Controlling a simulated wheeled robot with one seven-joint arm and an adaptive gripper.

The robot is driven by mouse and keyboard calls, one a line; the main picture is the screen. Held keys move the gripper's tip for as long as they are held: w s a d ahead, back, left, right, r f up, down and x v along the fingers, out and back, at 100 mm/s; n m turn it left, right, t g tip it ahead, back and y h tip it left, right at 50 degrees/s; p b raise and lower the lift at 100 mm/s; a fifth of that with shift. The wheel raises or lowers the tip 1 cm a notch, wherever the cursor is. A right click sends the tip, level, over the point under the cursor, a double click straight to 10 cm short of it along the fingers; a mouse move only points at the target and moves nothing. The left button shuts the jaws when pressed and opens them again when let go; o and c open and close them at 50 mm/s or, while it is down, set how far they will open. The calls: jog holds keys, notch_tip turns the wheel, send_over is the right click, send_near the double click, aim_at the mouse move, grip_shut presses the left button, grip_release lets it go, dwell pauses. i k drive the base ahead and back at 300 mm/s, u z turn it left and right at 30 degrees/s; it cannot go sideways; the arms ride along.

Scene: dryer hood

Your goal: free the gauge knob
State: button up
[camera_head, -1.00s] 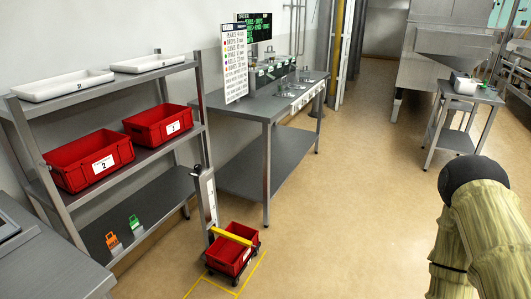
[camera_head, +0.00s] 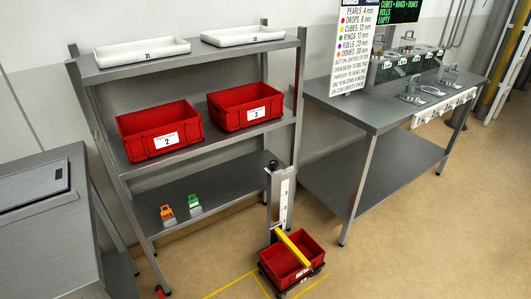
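A grey upright post (camera_head: 272,208) with a white scale strip (camera_head: 284,201) stands beside the right end of the shelf rack; it looks like the gauge. A small black piece (camera_head: 273,165) sits at its top; I cannot tell whether this is the knob or what holds it. A yellow bar (camera_head: 292,247) runs from the post's lower part across a red crate (camera_head: 316,247) on a low black dolly. I cannot tell whether the bar touches the crate. My gripper is not in view.
The shelf rack (camera_head: 225,174) holds red crates 2 (camera_head: 158,130) and 3 (camera_head: 245,105), white trays, and orange (camera_head: 167,213) and green (camera_head: 194,203) clip-like pieces. A steel table (camera_head: 390,112) stands right, a counter (camera_head: 40,225) left. Floor at right is clear.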

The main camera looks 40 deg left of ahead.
aim_at(274, 164)
jog(key=u, duration=0.75)
jog(key=i, duration=0.75)
jog(key=u, duration=0.9)
